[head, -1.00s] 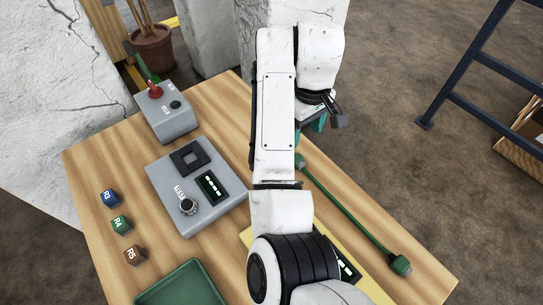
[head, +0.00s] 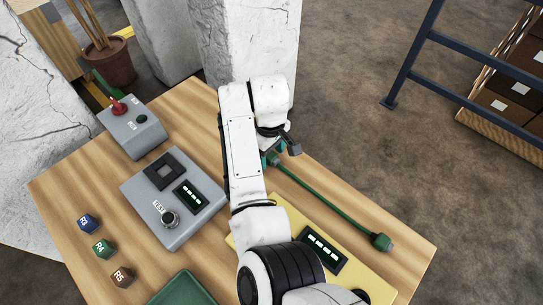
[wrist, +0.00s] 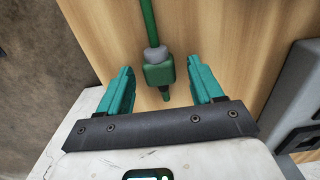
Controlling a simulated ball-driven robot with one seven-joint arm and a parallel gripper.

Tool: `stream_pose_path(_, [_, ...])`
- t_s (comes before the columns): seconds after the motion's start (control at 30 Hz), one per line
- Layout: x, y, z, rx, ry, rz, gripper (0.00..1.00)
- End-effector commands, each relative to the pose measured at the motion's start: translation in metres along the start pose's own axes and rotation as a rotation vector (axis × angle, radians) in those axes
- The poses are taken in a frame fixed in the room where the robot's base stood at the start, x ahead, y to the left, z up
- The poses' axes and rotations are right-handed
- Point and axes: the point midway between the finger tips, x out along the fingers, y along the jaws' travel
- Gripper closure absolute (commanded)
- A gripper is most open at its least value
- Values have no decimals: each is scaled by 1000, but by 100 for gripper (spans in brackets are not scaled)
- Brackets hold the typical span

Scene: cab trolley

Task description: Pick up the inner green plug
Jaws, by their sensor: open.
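A green cable runs along the table's right side with a plug at each end. The inner green plug (wrist: 158,75), with a grey collar and a short dark tip, lies between my gripper's fingers in the wrist view. My gripper (wrist: 160,67) is open, with one teal finger on each side of the plug and visible gaps between. In the head view my gripper (head: 276,148) is at the table's far right edge, and my arm and hand partly hide the inner plug (head: 272,158). The outer green plug (head: 382,242) lies at the near right.
The wooden table (head: 90,180) holds a grey keypad box (head: 175,225), a grey box with a red lever (head: 135,130), small cubes marked R3 (head: 88,223), R4 (head: 104,248) and R5 (head: 122,276), a green tray (head: 183,290) and a yellow panel (head: 365,275). White pillars (head: 245,45) stand behind.

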Motion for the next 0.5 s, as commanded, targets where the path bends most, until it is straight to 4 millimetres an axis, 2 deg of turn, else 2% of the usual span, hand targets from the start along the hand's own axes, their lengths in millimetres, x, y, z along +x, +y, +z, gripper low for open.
stream_pose_path(0.2, [1,0,0,0,0,0,34])
stream_pose_path(0.5, [1,0,0,0,0,0,62])
